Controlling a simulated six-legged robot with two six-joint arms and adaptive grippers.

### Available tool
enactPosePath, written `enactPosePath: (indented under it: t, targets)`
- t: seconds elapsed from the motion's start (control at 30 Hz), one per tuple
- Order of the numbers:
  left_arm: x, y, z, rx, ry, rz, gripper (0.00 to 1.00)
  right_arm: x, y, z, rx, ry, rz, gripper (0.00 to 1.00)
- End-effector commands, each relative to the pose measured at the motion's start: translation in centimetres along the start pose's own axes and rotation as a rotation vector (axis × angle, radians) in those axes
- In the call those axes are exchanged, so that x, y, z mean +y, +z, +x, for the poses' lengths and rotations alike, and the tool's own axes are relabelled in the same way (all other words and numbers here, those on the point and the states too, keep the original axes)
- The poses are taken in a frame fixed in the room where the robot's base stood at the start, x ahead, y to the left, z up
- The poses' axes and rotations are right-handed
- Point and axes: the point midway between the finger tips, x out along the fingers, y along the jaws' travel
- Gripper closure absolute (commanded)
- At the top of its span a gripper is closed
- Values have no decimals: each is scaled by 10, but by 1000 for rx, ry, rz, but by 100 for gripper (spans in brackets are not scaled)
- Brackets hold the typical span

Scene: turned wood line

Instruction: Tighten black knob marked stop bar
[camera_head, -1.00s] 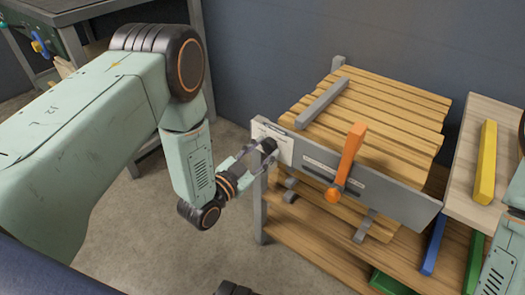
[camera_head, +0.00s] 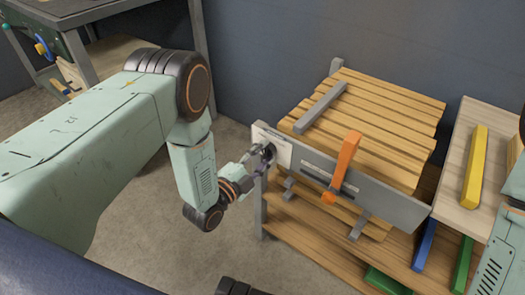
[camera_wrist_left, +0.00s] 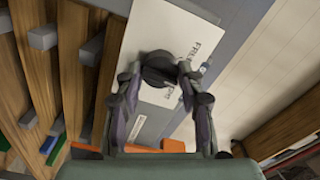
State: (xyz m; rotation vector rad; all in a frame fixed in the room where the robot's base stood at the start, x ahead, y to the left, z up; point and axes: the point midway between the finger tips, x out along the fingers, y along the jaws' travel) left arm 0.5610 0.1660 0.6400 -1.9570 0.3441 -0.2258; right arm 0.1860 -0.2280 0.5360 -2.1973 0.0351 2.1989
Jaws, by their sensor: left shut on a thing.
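A black knob (camera_head: 269,152) sits on a white label plate (camera_head: 285,151) at the left end of the grey bar on the front of the slatted rack. My left gripper (camera_head: 261,160) is at the knob, its fingers closed around it. In the left wrist view, the left gripper (camera_wrist_left: 160,82) has one finger on each side of the round black knob (camera_wrist_left: 159,67). The plate's printing is partly covered and I cannot read it fully. My right gripper is not in view; only part of that arm shows at the right edge.
An orange lever (camera_head: 346,160) stands up from the grey bar (camera_head: 385,196), right of the knob. Wooden slats (camera_head: 385,115) lie behind it. A yellow bar (camera_head: 475,165) lies on a pale board at right. Bare floor (camera_head: 160,240) is open at lower left.

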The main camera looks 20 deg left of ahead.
Motion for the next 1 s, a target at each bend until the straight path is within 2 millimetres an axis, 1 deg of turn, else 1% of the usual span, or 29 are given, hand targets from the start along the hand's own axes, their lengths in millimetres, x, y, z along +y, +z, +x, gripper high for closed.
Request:
enactPosePath:
  t: [0.03, 0.2, 0.6, 0.8, 1.0]
  targets:
    - [-1, -1, -1, 0, 3, 42, 93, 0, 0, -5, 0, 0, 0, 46]
    - [-1, -1, -1, 0, 2, 203, 93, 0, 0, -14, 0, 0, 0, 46]
    - [0, -1, -1, 0, 3, 545, 93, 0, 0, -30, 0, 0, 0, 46]
    - [1, 0, -1, 0, 4, 660, 93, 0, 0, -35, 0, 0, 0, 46]
    - [1, 0, -1, 1, 4, 729, 93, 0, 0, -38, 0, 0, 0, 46]
